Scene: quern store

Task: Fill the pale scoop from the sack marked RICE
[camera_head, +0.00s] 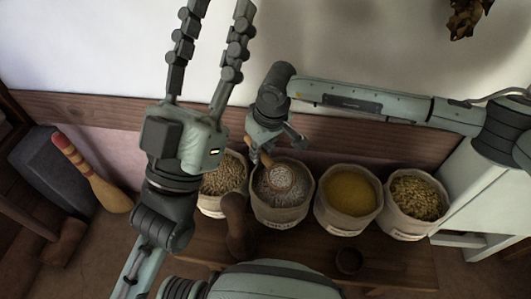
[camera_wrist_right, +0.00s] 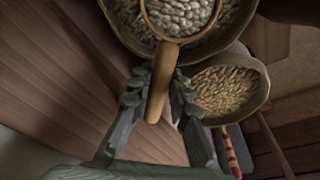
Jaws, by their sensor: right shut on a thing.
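The pale scoop (camera_head: 279,178) is at the mouth of the second sack from the left (camera_head: 282,213), which holds pale grains. In the right wrist view the scoop's bowl (camera_wrist_right: 180,17) has pale grains in it, over the grains of that sack. I cannot tell whether it is sunk in or just above them. My right gripper (camera_head: 266,153) is shut on the scoop's handle (camera_wrist_right: 158,85). The sack's label is too small to read. My left gripper (camera_head: 215,8) points up by the wall, fingers apart and empty.
A sack of brown grain (camera_head: 211,205) stands left; a yellow-filled sack (camera_head: 347,222) and a golden-brown one (camera_head: 410,230) stand right. A brown wooden object (camera_head: 237,228) and a small dark cup (camera_head: 349,261) are in front. A striped-handled paddle (camera_head: 100,186) leans far left.

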